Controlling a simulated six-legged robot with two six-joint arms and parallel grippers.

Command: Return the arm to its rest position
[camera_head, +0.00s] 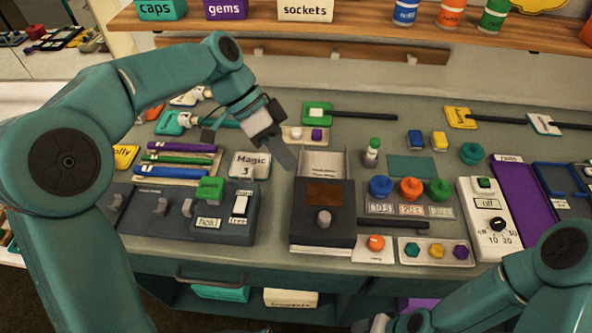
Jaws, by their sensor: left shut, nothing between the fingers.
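My left arm (165,80) reaches in from the left, bent at the elbow over the table. Its gripper (284,158) points down and is shut and empty, above the table just left of the dark box with a knob (323,215). It appears apart from the things below, though the exact height is hard to tell. My right arm (520,275) is low at the bottom right. Its end lies near the bottom edge, partly cut off, and its fingers cannot be made out.
The table (285,115) is crowded. A switch panel (180,215) stands at left with several coloured pens (180,160) behind it. Coloured knobs (410,188), a dial box (488,215) and a purple tray (520,200) are at right. A shelf (370,30) runs along the back.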

